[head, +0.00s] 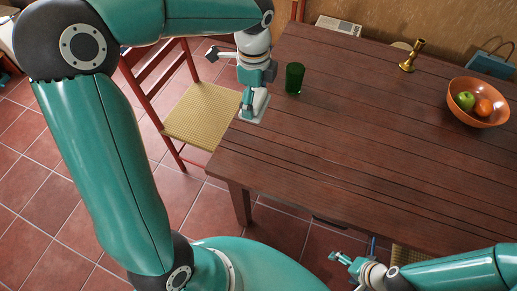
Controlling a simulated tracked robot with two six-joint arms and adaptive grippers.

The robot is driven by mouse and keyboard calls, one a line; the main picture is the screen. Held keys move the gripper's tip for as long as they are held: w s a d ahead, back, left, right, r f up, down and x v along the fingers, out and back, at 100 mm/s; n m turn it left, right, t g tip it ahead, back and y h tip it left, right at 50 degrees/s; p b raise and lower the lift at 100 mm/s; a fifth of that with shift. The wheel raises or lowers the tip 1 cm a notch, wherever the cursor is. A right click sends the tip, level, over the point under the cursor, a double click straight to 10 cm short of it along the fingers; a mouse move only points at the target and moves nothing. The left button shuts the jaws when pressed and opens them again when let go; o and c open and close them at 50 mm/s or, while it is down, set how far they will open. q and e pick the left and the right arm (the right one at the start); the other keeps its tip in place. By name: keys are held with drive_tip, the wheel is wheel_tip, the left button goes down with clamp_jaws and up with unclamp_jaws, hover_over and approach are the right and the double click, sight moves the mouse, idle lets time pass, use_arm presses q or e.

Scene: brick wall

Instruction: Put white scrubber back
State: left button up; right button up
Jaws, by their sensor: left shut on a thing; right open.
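My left gripper (248,101) points down at the left edge of the wooden table (350,130). It is shut on the white scrubber (258,108), a small pale piece at its fingertips. The fingers hide part of the scrubber, and I cannot tell whether it touches the tabletop. My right gripper (338,258) is open and empty, low in the view in front of the table's near edge.
A dark green glass (294,78) stands close to the right of my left gripper. A brass candlestick (412,56) and an orange bowl (478,102) with fruit stand further right. A red chair (203,115) is left of the table. The middle of the tabletop is clear.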

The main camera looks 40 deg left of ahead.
sight(255, 149)
use_arm(q)
wheel_tip(255, 149, down, 20)
drive_tip(key=shift+r, duration=0.1)
idle(0.5)
drive_tip(key=o, duration=1.1)
drive_tip(key=shift+r, duration=0.15)
wheel_tip(255, 149, up, 12)
drive_tip(key=shift+f, duration=0.1)
